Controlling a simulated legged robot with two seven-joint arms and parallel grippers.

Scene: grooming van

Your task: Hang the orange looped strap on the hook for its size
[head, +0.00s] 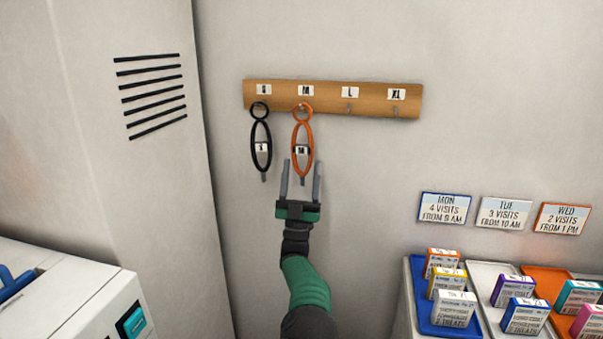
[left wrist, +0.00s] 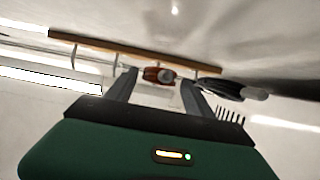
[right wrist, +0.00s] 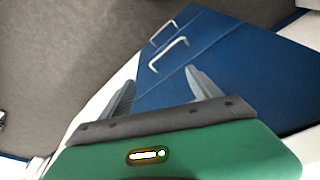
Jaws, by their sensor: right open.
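The orange looped strap (head: 295,135) hangs at the M hook of the wooden board (head: 375,98), its small loop at the hook and its M tag (head: 302,150) below. My left gripper (head: 302,162) is just below and around its lower end, fingers apart, not closed on it. In the left wrist view the strap's orange end (left wrist: 158,75) shows between the open fingers (left wrist: 160,78), with clear gaps on both sides. The hook tip inside the loop is too small to make out. My right gripper (right wrist: 160,70) is open and empty, away from the board.
A black looped strap (head: 253,140) hangs at the leftmost hook, close to the left of the orange one. The L hook (head: 349,108) and XL hook (head: 397,112) are bare. Trays with small boxes (head: 454,308) stand lower right. Blue drawers (right wrist: 215,55) show below my right gripper.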

